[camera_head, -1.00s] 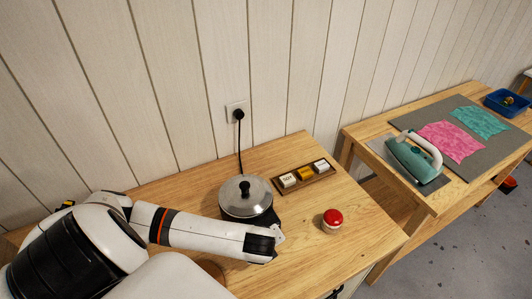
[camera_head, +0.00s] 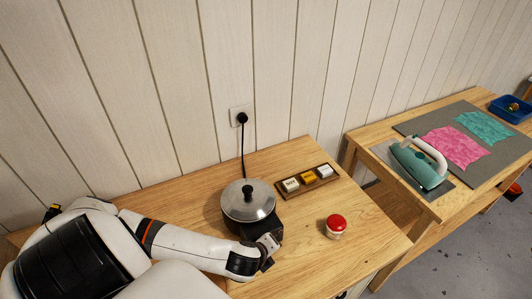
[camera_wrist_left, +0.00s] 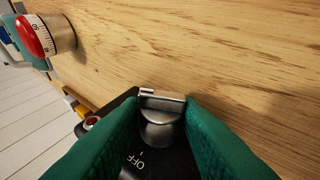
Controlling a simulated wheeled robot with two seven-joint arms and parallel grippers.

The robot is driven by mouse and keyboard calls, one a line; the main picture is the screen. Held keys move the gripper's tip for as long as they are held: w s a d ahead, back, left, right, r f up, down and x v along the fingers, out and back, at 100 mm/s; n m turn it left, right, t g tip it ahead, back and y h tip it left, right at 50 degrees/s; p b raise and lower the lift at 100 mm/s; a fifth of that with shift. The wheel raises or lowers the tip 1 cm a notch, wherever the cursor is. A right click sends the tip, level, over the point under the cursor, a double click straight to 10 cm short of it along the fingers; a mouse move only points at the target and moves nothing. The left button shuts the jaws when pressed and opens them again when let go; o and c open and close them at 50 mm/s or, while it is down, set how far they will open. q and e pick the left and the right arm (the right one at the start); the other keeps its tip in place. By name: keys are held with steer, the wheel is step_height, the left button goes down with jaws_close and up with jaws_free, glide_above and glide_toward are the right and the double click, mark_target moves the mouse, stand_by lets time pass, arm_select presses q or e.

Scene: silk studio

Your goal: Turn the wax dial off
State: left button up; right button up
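The wax pot (camera_head: 248,200), with a metal lid and black knob, stands on the wooden table. Its dark base (camera_head: 262,222) projects toward my left gripper (camera_head: 270,245). In the left wrist view the metal wax dial (camera_wrist_left: 160,122) sits on the black base, with the word OFF (camera_wrist_left: 137,162) printed beside it. The green fingers of my left gripper (camera_wrist_left: 162,108) lie along both sides of the dial and appear to close on it. A small red light or button (camera_wrist_left: 91,123) shows on the base. My right gripper is not in view.
A red-topped timer (camera_head: 335,226) stands right of the pot; its numbers show in the left wrist view (camera_wrist_left: 40,36). A wooden rack (camera_head: 308,181) holds small blocks behind it. A cord runs to the wall socket (camera_head: 241,118). A second table carries an iron (camera_head: 418,162).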

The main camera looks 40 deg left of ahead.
arm_select(q)
steer(key=o, duration=0.4)
steer(key=shift+c, duration=0.2)
steer(key=b+v, duration=0.1)
steer(key=v, duration=1.1)
steer(key=shift+b, duration=0.3)
steer(key=shift+d+r, duration=0.1)
